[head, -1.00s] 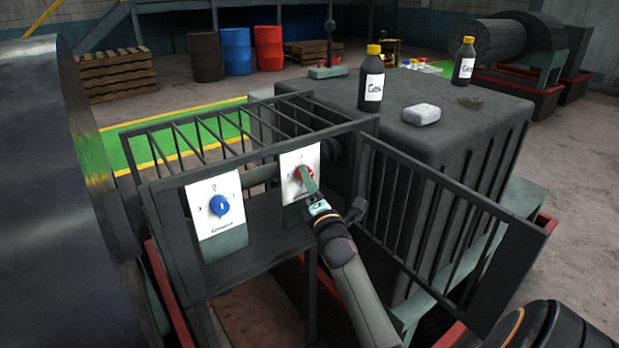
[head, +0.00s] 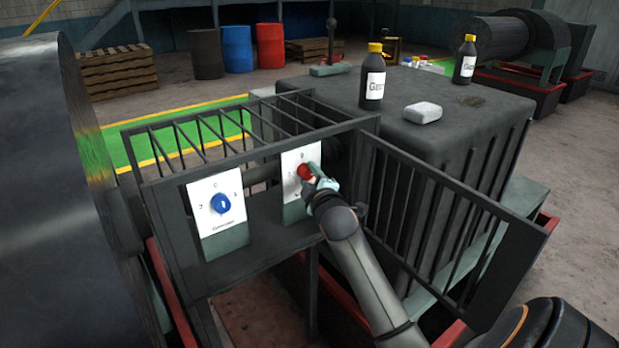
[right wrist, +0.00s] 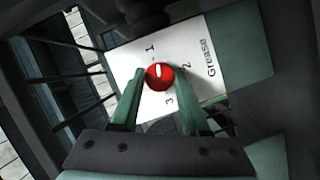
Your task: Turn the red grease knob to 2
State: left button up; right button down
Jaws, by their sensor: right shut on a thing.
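The red grease knob (head: 304,171) sits on a white plate (head: 289,188) on the dark frame; it also shows in the right wrist view (right wrist: 158,77). There the plate (right wrist: 130,70) reads "Grease", with 1 above the knob, 2 to its right and 3 below. The knob's white mark lies toward the 1 side. My right gripper (head: 312,176) is shut on the knob, with one green finger on each side of it in the right wrist view (right wrist: 158,80). The plate's left part is partly hidden by a finger there. My left gripper is not in view.
A blue knob (head: 220,204) on its own white plate is left of the red one. A barred dark railing (head: 450,225) stands right of my right arm. Two black bottles (head: 372,84) (head: 465,62) and a pale block (head: 422,113) stand on the big dark housing (head: 500,130).

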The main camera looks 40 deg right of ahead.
jog(key=m+y, duration=0.1)
jog(key=m, duration=0.1)
jog(key=m+g+y, duration=0.1)
jog(key=m+y, duration=0.1)
jog(key=m, duration=0.1)
jog(key=shift+d+r+m, duration=0.15)
jog(key=shift+r+m, duration=0.05)
jog(key=shift+m, duration=0.1)
jog(key=m+y, duration=0.1)
jog(key=m, duration=0.1)
jog(key=shift+d+m, duration=0.1)
jog(key=shift+m, duration=0.2)
jog(key=shift+m+y, duration=1.2)
jog(key=shift+m, duration=0.1)
jog(key=shift+c, duration=1.9)
grip_release()
jog(key=d+b+v, duration=0.1)
jog(key=v, duration=1.1)
jog(key=shift+s+a+r+b, duration=0.25)
jog(key=shift+a+b, duration=0.05)
jog(key=shift+a, duration=0.1)
